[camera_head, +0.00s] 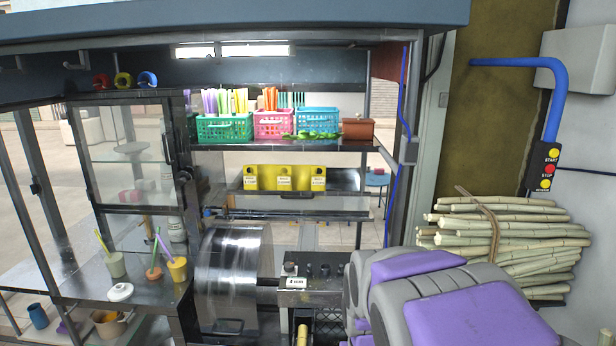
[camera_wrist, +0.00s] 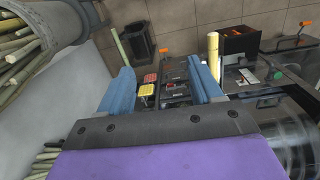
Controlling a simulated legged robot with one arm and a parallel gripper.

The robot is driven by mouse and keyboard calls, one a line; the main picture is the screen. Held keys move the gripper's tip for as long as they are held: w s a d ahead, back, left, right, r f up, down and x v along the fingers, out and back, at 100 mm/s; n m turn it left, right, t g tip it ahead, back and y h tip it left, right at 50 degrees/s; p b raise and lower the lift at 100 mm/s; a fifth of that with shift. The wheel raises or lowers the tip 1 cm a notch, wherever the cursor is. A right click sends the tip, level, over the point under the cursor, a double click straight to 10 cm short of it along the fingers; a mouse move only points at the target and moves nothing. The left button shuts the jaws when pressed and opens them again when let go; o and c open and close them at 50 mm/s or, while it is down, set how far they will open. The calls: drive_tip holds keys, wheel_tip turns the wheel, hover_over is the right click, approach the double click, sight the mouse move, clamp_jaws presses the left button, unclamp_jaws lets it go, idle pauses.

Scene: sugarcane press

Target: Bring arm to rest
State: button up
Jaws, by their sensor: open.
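In the wrist view my gripper (camera_wrist: 162,82) shows as two blue fingers set wide apart, with nothing held between them. Beyond the fingers are machine parts with red and yellow pieces, and it looks clear of them. In the head view my purple and grey arm fills the lower right, in front of the sugarcane press. The press has a large shiny metal drum (camera_head: 234,280). My gripper cannot be made out in the head view.
A bundle of sugarcane (camera_head: 505,240) leans by the right wall, below a button panel (camera_head: 545,168). Coloured baskets (camera_head: 224,127) stand on the upper shelf. Cups with straws (camera_head: 177,269) sit on the left counter. A dark bin (camera_wrist: 138,42) stands on the floor.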

drive_tip(key=s+d, duration=0.1)
drive_tip(key=s, duration=0.9)
drive_tip(key=s+d+r+n+g, duration=0.1)
drive_tip(key=s+d, duration=0.1)
drive_tip(key=s, duration=0.9)
drive_tip(key=shift+s+d, duration=0.3)
